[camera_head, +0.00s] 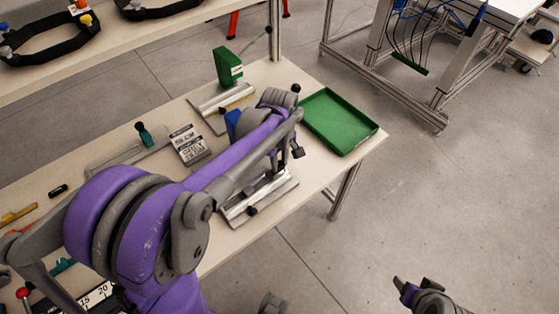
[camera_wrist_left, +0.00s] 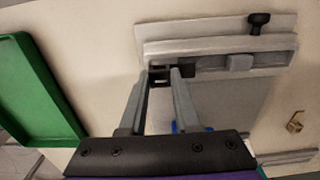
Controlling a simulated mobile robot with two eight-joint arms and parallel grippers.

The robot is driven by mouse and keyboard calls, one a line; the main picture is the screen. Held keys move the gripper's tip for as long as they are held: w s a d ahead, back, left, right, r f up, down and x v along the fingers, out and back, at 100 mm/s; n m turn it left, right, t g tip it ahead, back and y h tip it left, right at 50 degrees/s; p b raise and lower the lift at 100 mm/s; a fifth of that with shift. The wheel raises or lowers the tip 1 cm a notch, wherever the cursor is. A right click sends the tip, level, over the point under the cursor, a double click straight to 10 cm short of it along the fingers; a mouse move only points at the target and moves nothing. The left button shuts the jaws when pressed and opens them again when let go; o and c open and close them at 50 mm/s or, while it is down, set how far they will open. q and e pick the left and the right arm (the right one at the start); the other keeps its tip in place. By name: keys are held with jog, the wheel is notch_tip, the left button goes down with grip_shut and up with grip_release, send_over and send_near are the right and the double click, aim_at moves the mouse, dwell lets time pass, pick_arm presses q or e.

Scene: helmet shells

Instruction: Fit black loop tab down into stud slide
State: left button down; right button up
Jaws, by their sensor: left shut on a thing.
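My left gripper (camera_wrist_left: 160,76) is shut on a small black piece (camera_wrist_left: 159,75), which looks like the loop tab, between its two grey fingers. The piece is at the left end of a silver rail fixture (camera_wrist_left: 215,28), which seems to be the stud slide, with a grey block (camera_wrist_left: 239,62) and a black knob (camera_wrist_left: 259,19). I cannot tell whether the piece touches the rail. In the head view the fixture (camera_head: 236,215) lies at the table's front edge, partly hidden by my purple left arm. My right gripper (camera_head: 403,289) hangs low over the floor, too small to read.
A green tray (camera_head: 338,150) lies at the table's right end. Behind my arm are another metal fixture (camera_head: 211,113), a green block (camera_head: 227,66) and printed label plates (camera_head: 190,146). A blue part (camera_head: 232,125) is beside my arm. Black loops (camera_head: 50,50) lie on the rear table.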

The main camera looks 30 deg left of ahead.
aim_at(279, 165)
pick_arm(q)
jog(key=shift+f+b, duration=0.7)
jog(key=shift+f, duration=0.25)
dwell(0.6)
jog(key=c, duration=0.5)
grip_release()
jog(key=shift+c, duration=0.2)
notch_tip(279, 165, up, 11)
jog(key=p, duration=0.1)
jog(key=shift+f, duration=0.1)
jog(key=s+d+f+m+t+p, duration=0.1)
jog(key=s+d+f+m+t, duration=0.1)
jog(key=s+m, duration=0.4)
jog(key=s+d+f+m+t+p, duration=0.1)
jog(key=s+d+f+m+t, duration=0.1)
jog(key=s+m, duration=0.5)
jog(key=s+d+t, duration=0.1)
jog(key=s+d, duration=0.1)
jog(key=shift+s+d+f+m+p, duration=0.2)
jog(key=shift+d+f+m+p, duration=0.1)
jog(key=shift+d+p, duration=0.1)
